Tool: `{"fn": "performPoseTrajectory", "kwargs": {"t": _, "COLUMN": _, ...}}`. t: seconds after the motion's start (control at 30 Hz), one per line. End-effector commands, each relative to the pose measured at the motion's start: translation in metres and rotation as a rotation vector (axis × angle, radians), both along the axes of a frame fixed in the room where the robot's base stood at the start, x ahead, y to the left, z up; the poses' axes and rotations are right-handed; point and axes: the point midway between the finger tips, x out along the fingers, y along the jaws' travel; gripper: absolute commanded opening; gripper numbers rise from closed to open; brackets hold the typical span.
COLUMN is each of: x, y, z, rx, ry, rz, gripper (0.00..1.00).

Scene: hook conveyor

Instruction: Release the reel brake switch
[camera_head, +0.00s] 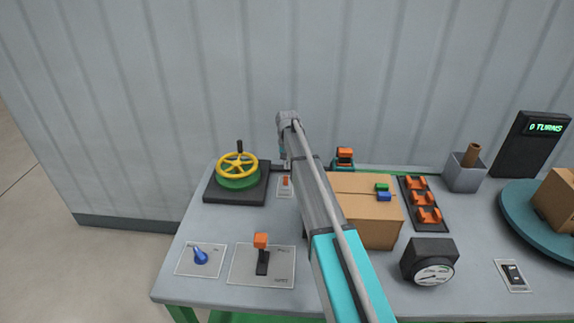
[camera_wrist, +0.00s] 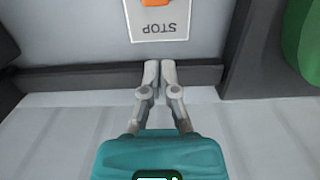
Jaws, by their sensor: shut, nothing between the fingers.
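A small pale plate with an orange switch (camera_head: 285,181) lies on the table just right of the yellow handwheel. In the wrist view the same plate (camera_wrist: 173,32), lettered STOP, is at the top, with its orange part (camera_wrist: 158,3) cut off by the frame edge. Its lettering is upside down there. My gripper (camera_wrist: 160,66) is shut and empty, with its fingertips below the plate in that view and apart from the orange part. In the head view my arm hides most of the gripper. I cannot tell which control is named the reel brake.
A yellow handwheel (camera_head: 237,165) stands left. An orange-topped lever (camera_head: 262,254) and a blue knob (camera_head: 200,256) are in front. A cardboard box (camera_head: 370,226), orange clips, a gauge (camera_head: 430,262), a black switch (camera_head: 513,273) and a turntable (camera_head: 515,212) are right. The display reads 0 TURNS.

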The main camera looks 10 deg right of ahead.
Motion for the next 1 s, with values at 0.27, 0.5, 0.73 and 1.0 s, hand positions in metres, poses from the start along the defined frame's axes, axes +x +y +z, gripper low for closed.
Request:
{"fn": "performPoseTrajectory", "kwargs": {"t": 0.27, "x": -0.002, "y": 0.001, "z": -0.021, "rx": 0.0, "ry": 0.0, "rz": 0.0, "gripper": 0.0}}
{"fn": "performPoseTrajectory", "kwargs": {"t": 0.5, "x": -0.017, "y": 0.004, "z": -0.016, "rx": 0.0, "ry": 0.0, "rz": 0.0, "gripper": 0.0}}
{"fn": "performPoseTrajectory", "kwargs": {"t": 0.73, "x": -0.033, "y": 0.008, "z": -0.008, "rx": 0.0, "ry": 0.0, "rz": 0.0, "gripper": 0.0}}
{"fn": "performPoseTrajectory", "kwargs": {"t": 1.0, "x": -0.038, "y": 0.01, "z": -0.007, "rx": 0.0, "ry": 0.0, "rz": 0.0, "gripper": 0.0}}
